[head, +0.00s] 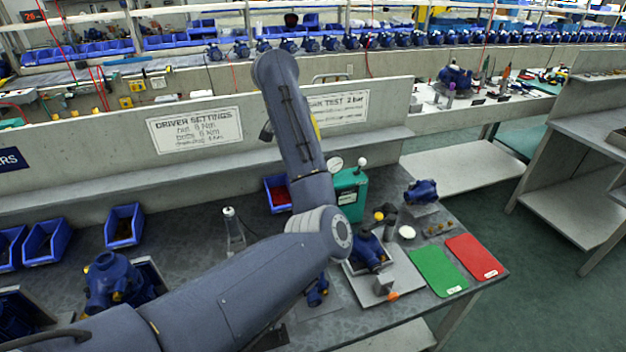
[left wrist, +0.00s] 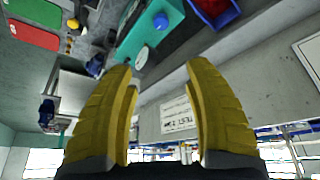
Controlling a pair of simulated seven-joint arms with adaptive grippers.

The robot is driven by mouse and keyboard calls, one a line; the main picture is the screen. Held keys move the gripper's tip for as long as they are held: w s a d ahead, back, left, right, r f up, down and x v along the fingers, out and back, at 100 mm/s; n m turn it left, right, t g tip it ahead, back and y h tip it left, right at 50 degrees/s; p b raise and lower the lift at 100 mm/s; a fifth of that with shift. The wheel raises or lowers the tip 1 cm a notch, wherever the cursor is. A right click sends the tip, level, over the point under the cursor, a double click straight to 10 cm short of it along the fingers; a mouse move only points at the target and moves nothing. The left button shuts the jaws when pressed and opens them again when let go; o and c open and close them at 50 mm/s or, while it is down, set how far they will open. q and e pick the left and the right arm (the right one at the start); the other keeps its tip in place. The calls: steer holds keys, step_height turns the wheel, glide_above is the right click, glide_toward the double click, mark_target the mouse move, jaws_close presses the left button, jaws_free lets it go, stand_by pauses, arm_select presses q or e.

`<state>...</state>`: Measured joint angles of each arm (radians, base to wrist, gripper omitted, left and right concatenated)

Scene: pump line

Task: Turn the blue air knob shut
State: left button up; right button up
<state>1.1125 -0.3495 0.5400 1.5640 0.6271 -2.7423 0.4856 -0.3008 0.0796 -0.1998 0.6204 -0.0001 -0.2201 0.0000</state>
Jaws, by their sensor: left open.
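The blue air knob (left wrist: 160,21) shows in the left wrist view as a round blue knob on the teal box (left wrist: 128,42). In the head view the teal box (head: 350,196) stands at the back of the bench, partly behind my left arm, and I cannot make out the knob there. My left gripper (left wrist: 160,72) is open, with two yellow fingers apart and nothing between them. The knob appears beyond the gap between the fingertips, not touching them. In the head view my arm hides most of this gripper. My right gripper is in neither view.
A pressure gauge (head: 336,164) and a white ball-topped lever (head: 362,161) rise by the teal box. A red-filled blue bin (head: 279,193) stands left of it. A blue pump on a plate (head: 370,254), a green mat (head: 438,271) and a red mat (head: 474,256) lie in front.

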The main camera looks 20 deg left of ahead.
arm_select(q)
steer(key=x, duration=0.6)
steer(key=s+x, duration=0.1)
steer(key=x, duration=0.5)
steer(key=a+x, duration=0.1)
steer(key=x, duration=0.5)
steer(key=shift+s+d+f, duration=0.1)
steer(key=shift+s+f, duration=0.1)
steer(key=shift+f, duration=0.55)
steer(key=shift+c, duration=0.4)
jaws_close()
